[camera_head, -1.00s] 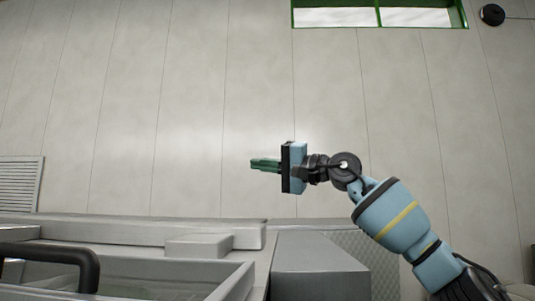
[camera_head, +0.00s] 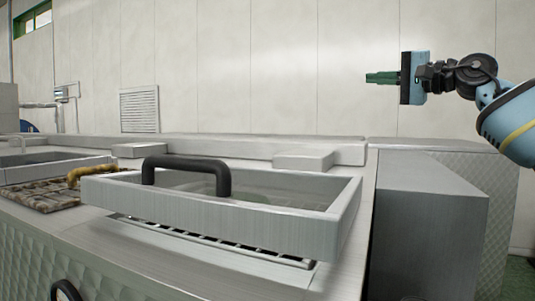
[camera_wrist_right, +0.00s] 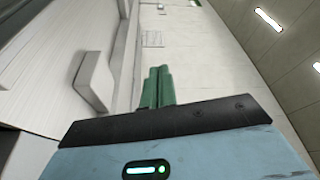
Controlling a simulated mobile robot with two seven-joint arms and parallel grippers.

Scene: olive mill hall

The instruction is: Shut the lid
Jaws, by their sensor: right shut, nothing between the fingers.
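The lid (camera_head: 215,217) is a grey rectangular frame with a clear pane and a black arched handle (camera_head: 187,167). It sits tilted above the machine top, its front edge raised, with a gap beneath it. A slotted grate (camera_head: 215,241) shows in that gap. My right gripper (camera_head: 367,78) has green fingers, shut and empty. It is in the air above and to the right of the lid, pointing left, clear of the handle. In the right wrist view its fingers (camera_wrist_right: 158,86) lie together. My left gripper is not in view.
A grey metal box (camera_head: 430,215) stands right of the lid. Further left are a second framed lid (camera_head: 50,170), a yellow handle (camera_head: 90,174) and a brown slatted piece (camera_head: 50,197). A pale wall (camera_head: 290,65) with a vent (camera_head: 139,108) stands behind. Space above the lid is free.

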